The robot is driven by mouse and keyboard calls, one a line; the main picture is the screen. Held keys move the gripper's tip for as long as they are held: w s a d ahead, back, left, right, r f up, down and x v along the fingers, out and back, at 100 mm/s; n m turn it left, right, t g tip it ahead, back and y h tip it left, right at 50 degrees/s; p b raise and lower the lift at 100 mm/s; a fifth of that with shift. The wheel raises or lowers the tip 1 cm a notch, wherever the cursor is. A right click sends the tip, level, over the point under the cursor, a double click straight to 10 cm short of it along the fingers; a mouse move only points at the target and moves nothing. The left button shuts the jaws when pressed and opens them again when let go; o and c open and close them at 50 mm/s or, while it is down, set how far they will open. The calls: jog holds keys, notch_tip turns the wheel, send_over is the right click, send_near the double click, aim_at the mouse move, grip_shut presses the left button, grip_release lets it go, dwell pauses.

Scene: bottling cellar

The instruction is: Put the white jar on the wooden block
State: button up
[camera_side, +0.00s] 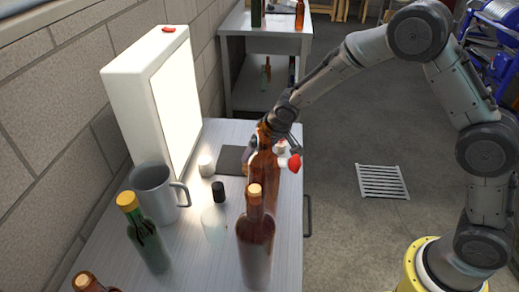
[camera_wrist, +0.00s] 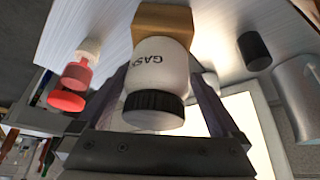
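The white jar (camera_wrist: 157,68) with a black ribbed lid and dark lettering shows in the wrist view, lid towards the camera. It sits between the two fingers of my gripper (camera_wrist: 160,85), which lie against its sides. The wooden block (camera_wrist: 163,18) is right behind the jar's base in that view; I cannot tell whether they touch. In the side view my gripper (camera_side: 279,130) is low over the far right part of the table, partly behind a tall amber bottle (camera_side: 264,180). The jar and block are not clearly visible there.
A light box (camera_side: 160,95) stands left. A grey mug (camera_side: 155,190), a green bottle (camera_side: 147,240), a front amber bottle (camera_side: 255,240) and a black-capped clear bottle (camera_side: 215,220) crowd the front. A red-and-white item (camera_wrist: 77,70) is near the table edge. A dark pad (camera_side: 230,160) lies farther back.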

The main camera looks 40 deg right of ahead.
jog(key=v, duration=1.3)
jog(key=shift+w, duration=0.15)
jog(key=s+d+r, duration=0.2)
jog(key=s, duration=0.8)
jog(key=s+d+r, duration=0.2)
jog(key=s+d, duration=0.1)
jog(key=s, duration=0.7)
jog(key=s+d+r, duration=0.3)
jog(key=s, duration=0.7)
jog(key=shift+d, duration=0.15)
